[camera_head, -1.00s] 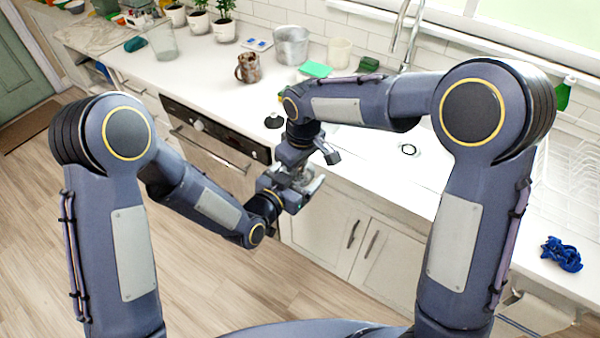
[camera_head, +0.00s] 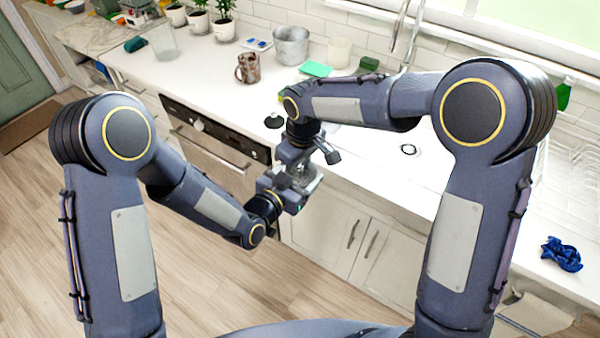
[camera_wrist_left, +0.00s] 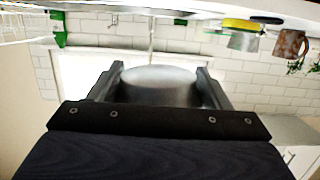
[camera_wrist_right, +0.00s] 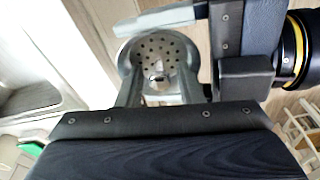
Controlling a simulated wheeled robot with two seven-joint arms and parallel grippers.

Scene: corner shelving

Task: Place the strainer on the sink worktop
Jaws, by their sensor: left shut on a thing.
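The strainer is a grey metal cup with a perforated round base, seen in the right wrist view (camera_wrist_right: 155,58). It also shows as a rounded metal body between the fingers in the left wrist view (camera_wrist_left: 158,82). In the head view it is small and partly hidden between the grippers, in front of the counter. My left gripper (camera_head: 298,192) is shut on it. My right gripper (camera_wrist_right: 158,95) is close to it, with its fingers apart on either side; contact is unclear. The white sink worktop (camera_head: 385,165) lies behind my right arm.
A blue cloth (camera_head: 562,254) lies at right. White cabinet doors (camera_head: 335,235) are below the worktop edge.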

